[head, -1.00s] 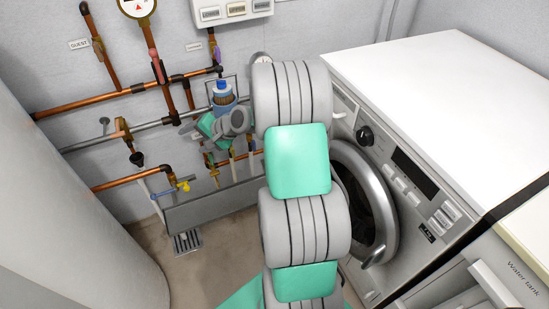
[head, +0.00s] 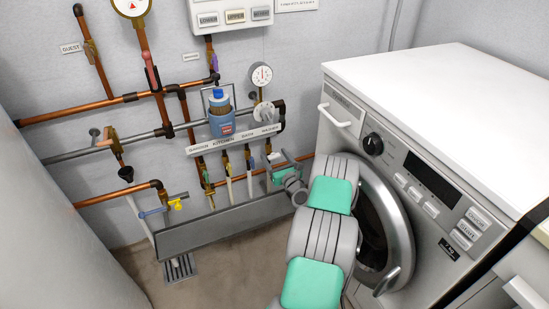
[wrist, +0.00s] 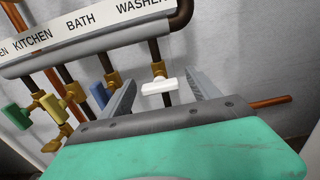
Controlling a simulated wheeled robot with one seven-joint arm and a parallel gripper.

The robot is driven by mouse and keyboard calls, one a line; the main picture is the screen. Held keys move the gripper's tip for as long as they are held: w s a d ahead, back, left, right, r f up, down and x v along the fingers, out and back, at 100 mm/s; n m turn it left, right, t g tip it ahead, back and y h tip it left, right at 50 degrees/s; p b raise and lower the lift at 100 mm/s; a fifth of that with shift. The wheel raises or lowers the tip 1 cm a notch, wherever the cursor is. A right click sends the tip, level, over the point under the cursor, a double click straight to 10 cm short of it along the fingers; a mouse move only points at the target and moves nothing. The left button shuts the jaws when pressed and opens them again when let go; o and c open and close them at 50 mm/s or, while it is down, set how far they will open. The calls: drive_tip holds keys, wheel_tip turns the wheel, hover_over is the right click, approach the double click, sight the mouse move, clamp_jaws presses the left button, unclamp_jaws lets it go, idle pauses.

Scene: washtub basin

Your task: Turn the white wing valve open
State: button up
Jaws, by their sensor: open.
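The white wing valve (wrist: 158,87) sits on a brass fitting on the rightmost pipe, under the word WASHER. Its wing lies crosswise to the pipe in the wrist view. My gripper (wrist: 161,80) is open, with one grey finger on each side of the white valve and gaps to both. Nothing is held. In the head view my gripper (head: 288,165) is by the right end of the pipe row, and I cannot make out the white wing clearly there.
Blue (wrist: 99,95), yellow and green (wrist: 17,116) wing valves stand left of the white one. The label manifold (wrist: 90,42) runs above. A copper pipe (wrist: 268,102) passes at right. The washing machine (head: 410,180) stands close to the right of my arm.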

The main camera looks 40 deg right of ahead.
drive_tip(key=shift+w+d, duration=0.1)
drive_tip(key=shift+w, duration=0.25)
drive_tip(key=shift+c, duration=0.3)
drive_tip(key=c, duration=1.3)
